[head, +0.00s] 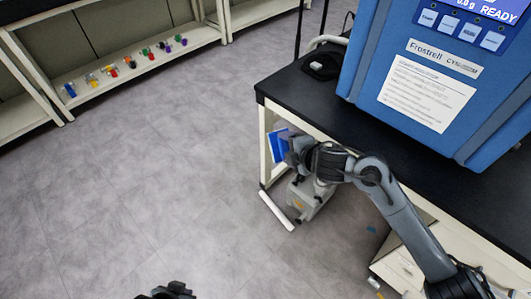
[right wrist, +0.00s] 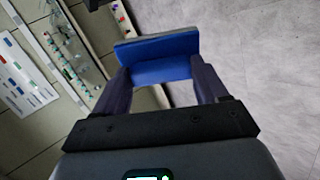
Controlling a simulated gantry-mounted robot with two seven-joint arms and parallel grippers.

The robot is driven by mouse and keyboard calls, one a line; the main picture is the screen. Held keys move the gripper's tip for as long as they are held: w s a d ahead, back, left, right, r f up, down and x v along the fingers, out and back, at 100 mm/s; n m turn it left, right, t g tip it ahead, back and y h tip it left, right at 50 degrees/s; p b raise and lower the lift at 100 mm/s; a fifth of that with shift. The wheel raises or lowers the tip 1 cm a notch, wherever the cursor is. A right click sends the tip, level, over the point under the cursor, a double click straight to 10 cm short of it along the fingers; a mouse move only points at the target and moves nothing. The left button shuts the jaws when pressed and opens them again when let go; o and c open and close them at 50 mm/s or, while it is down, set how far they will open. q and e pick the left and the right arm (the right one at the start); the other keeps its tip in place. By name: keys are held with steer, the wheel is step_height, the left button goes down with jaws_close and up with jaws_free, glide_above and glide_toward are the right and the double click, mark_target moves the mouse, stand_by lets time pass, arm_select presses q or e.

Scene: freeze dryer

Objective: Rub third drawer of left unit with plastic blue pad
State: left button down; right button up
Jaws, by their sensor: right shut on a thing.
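The plastic blue pad (head: 279,148) is held at the left end of the bench, in front of its side opening. In the right wrist view the pad (right wrist: 165,68) shows a blue face and a grey edge, and sits between the two dark fingers. My right gripper (head: 290,152) is shut on it. A white drawer unit (head: 405,268) stands under the bench at the lower right. My right arm hides part of it, and I cannot tell its third drawer apart. Only a dark tip of my left gripper (head: 172,291) shows at the bottom edge.
A black-topped bench (head: 300,100) carries a blue freeze dryer (head: 425,80). White shelves (head: 140,62) with small coloured items line the back. The grey floor (head: 150,180) at left is clear.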

steer(key=s+d+f+m+t+h+b, duration=0.2)
steer(key=d+f+m+t+h+b, duration=0.15)
steer(key=d+f, duration=0.85)
steer(key=s+d+f+m+t+h+b, duration=0.25)
steer(key=d+f+b, duration=0.25)
steer(key=d+f, duration=0.8)
steer(key=s+d+f+m+h+b, duration=0.4)
steer(key=s+d+f, duration=0.4)
steer(key=s+f, duration=0.45)
steer(key=s+d+f+m+h+b, duration=0.35)
steer(key=s+d+f+h, duration=0.25)
steer(key=s+d+f, duration=0.6)
steer(key=shift+n, duration=0.35)
steer(key=w+b, duration=0.1)
steer(key=w+f+b, duration=0.1)
steer(key=w, duration=0.1)
steer(key=w+f, duration=0.1)
steer(key=w, duration=0.1)
steer(key=shift+w+d+b, duration=0.25)
steer(key=shift+b, duration=0.15)
steer(key=shift+x, duration=0.9)
steer(key=shift+s+d, duration=0.1)
steer(key=shift+d, duration=0.05)
